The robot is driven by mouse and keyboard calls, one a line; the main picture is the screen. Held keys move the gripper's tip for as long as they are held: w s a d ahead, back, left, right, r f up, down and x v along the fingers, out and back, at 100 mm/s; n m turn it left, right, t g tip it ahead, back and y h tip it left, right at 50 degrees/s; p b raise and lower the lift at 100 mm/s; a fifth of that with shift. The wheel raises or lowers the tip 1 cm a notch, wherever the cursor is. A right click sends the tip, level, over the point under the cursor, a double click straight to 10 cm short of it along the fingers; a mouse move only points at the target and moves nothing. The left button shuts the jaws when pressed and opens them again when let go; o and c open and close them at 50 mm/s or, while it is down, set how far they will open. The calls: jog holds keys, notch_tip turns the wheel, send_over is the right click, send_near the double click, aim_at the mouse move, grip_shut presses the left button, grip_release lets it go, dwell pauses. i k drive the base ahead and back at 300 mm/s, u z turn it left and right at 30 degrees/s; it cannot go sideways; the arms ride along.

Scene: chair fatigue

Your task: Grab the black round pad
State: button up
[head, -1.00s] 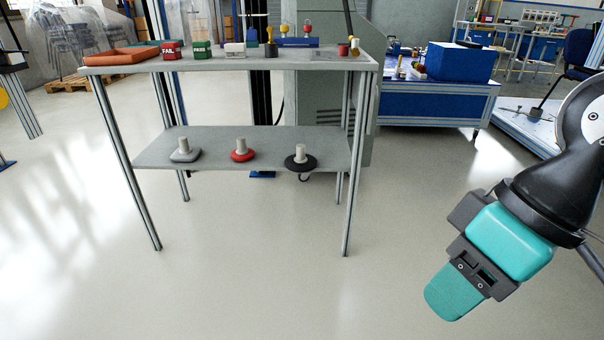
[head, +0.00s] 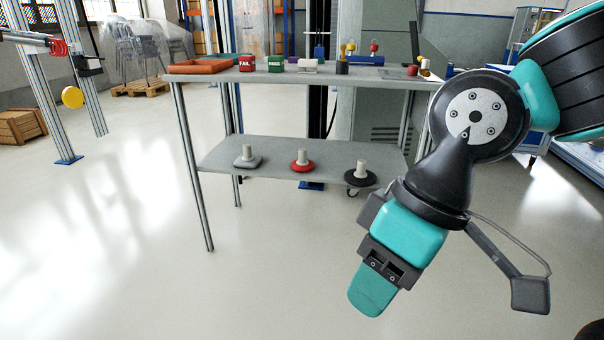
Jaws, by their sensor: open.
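The black round pad (head: 360,178) lies on the lower shelf near its right end, with a pale upright cylinder on top. A dark curved piece shows just below it at the shelf's front edge. My gripper (head: 366,298) is in front of the table, lower in the picture than the pad and well apart from it. It points down and slightly left. Only one teal finger shows clearly; nothing is seen held in it.
A red round pad (head: 302,167) and a grey square pad (head: 246,162) lie left on the same lower shelf (head: 275,150). The table top (head: 215,72) above carries an orange tray, FAIL and PASS boxes and small parts. Table legs (head: 193,165) flank the shelf. The floor in front is clear.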

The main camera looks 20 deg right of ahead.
aim_at(360, 176)
jog(key=u, duration=0.25)
jog(key=i, duration=1.25)
jog(key=z, duration=0.55)
